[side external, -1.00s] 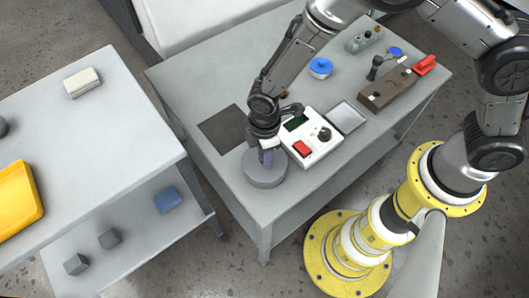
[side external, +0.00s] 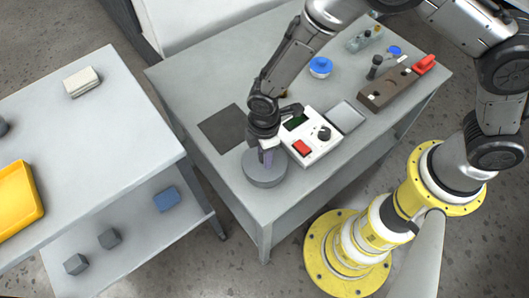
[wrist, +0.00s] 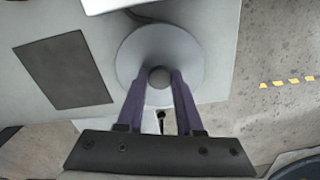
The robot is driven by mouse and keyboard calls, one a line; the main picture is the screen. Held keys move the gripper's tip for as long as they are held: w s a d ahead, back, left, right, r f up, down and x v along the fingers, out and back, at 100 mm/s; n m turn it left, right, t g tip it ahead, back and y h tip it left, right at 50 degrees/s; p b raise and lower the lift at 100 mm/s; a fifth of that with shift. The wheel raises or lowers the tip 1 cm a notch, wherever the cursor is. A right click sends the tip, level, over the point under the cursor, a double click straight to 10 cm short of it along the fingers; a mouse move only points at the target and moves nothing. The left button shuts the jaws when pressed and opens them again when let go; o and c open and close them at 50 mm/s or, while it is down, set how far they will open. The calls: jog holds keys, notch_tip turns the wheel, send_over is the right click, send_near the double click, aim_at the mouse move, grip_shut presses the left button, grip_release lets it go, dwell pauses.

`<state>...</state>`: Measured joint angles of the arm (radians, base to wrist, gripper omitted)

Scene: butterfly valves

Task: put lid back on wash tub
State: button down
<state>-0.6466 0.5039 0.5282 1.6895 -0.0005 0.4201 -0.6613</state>
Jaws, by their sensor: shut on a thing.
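The lid (wrist: 188,53) is a grey round disc with a small round knob (wrist: 159,77) at its middle. My gripper (wrist: 161,82) has its two purple fingers shut on this knob. In the side external view, my gripper (side external: 267,160) points down at the top of a short grey round drum (side external: 265,181), which looks like the wash tub with the lid at its top. It stands near the front corner of the grey table. The lid hides the tub in the wrist view, and I cannot tell whether a gap lies between lid and tub.
A white device (side external: 319,147) with a red button and black knob stands close to the right of the drum. A dark flat mat (side external: 219,128) lies behind it. The table edge is close in front.

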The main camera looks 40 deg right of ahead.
grip_release()
dwell(0.7)
jog(key=shift+r, duration=2.5)
jog(key=shift+c, duration=0.3)
grip_shut()
jog(key=shift+f, duration=0.1)
